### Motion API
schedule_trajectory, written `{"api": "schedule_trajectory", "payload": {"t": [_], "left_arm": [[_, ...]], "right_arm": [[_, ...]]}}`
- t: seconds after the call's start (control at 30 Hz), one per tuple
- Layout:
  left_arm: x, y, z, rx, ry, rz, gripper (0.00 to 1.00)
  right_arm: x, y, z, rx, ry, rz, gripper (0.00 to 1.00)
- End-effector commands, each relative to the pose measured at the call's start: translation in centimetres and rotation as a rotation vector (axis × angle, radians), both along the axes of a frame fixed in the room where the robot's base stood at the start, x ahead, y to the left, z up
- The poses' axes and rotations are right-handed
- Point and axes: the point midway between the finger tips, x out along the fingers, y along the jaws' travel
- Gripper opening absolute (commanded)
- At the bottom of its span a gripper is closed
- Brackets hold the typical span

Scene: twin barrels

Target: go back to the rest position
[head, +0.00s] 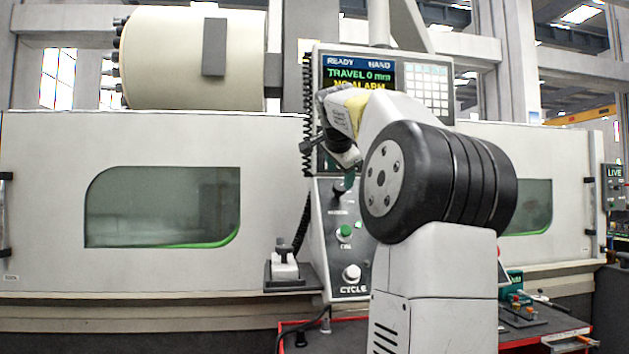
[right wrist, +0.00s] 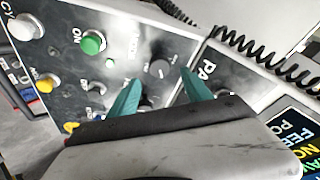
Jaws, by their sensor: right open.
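My right gripper (head: 346,182) is in front of the control panel (head: 322,240), just below the screen. My right arm and its black joint cover part of the panel and screen. In the right wrist view the two teal fingers of my right gripper (right wrist: 160,92) are spread apart with nothing between them. They point at the dark panel face, near a dark knob (right wrist: 160,68); whether they touch the panel I cannot tell. My left gripper is not in view.
The screen (head: 345,72) reads READY, HAND, TRAVEL 0 mm. The panel has a green button (head: 345,231) and a white button (head: 352,272). A handheld unit (head: 285,265) with a coiled cord sits on a ledge at left. A red-edged bench (head: 545,325) holds tools at lower right.

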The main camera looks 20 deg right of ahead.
Motion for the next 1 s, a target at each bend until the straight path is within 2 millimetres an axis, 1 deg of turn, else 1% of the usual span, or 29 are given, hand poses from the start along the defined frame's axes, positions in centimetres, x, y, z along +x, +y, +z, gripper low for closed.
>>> {"api": "schedule_trajectory", "payload": {"t": [0.47, 0.57, 0.67, 0.77, 0.8, 0.87, 0.9, 0.97, 1.0], "left_arm": [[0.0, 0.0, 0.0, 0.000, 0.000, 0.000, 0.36], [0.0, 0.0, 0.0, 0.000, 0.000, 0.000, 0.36], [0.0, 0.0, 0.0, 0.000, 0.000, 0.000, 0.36], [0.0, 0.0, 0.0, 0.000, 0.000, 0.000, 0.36], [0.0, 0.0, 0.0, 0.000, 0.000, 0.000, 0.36], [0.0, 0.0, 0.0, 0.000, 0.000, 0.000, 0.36], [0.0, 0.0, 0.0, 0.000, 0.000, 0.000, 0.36], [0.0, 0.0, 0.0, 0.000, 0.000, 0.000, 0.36], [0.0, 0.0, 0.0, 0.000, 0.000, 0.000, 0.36]], "right_arm": [[-0.2, 0.1, 0.0, 0.000, 0.002, 0.001, 0.57], [-0.6, 0.6, -0.5, -0.008, 0.020, 0.025, 0.57], [-2.0, 2.5, -2.6, -0.034, 0.081, 0.109, 0.57], [-4.7, 5.8, -6.3, -0.081, 0.175, 0.258, 0.57], [-6.1, 7.3, -8.1, -0.105, 0.215, 0.331, 0.57], [-8.4, 9.8, -11.0, -0.143, 0.273, 0.442, 0.57], [-10.1, 11.3, -12.9, -0.170, 0.307, 0.516, 0.57], [-12.6, 13.7, -16.0, -0.207, 0.354, 0.627, 0.57], [-14.5, 15.2, -18.1, -0.233, 0.383, 0.700, 0.57]]}}
